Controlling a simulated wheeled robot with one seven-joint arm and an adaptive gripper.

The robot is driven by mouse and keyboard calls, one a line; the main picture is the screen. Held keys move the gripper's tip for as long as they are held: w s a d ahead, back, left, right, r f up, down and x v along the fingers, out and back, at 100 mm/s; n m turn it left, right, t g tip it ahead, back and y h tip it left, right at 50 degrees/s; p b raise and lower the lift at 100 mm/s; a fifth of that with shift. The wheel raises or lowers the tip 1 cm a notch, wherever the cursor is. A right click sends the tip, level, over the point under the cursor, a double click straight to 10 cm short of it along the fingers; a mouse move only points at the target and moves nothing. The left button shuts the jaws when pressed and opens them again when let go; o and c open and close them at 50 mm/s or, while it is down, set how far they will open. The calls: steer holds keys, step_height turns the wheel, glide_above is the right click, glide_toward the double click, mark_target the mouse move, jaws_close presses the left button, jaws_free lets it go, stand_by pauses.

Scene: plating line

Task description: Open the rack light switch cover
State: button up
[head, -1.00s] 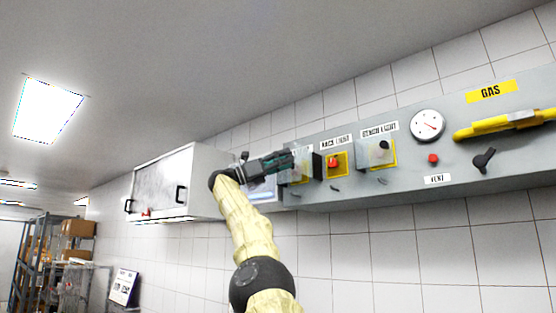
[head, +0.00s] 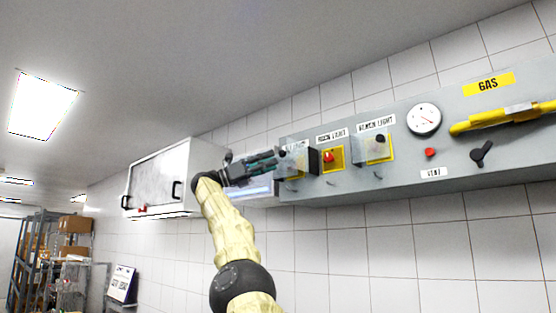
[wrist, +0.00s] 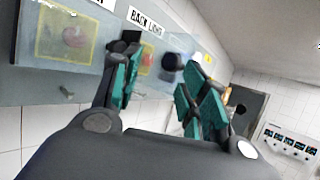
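The RACK LIGHT switch (head: 328,157) is a red button on a yellow plate, under its label (head: 331,136) on the grey wall panel. The button looks uncovered in the head view. My gripper (head: 279,158) is left of that switch, in front of the left neighbouring switch. Its teal fingers (wrist: 160,80) are apart, with nothing seen held.
The BENCH LIGHT switch has a clear cover (head: 369,149) to the right. A gauge (head: 424,119), a black valve handle (head: 481,153) and a yellow gas pipe (head: 500,118) follow. A white cabinet (head: 160,180) hangs left of the panel. The tiled wall below is clear.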

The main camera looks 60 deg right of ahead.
steer(key=v, duration=0.3)
steer(key=shift+w+a, duration=0.1)
steer(key=shift+a, duration=0.15)
steer(key=shift+a+r, duration=0.1)
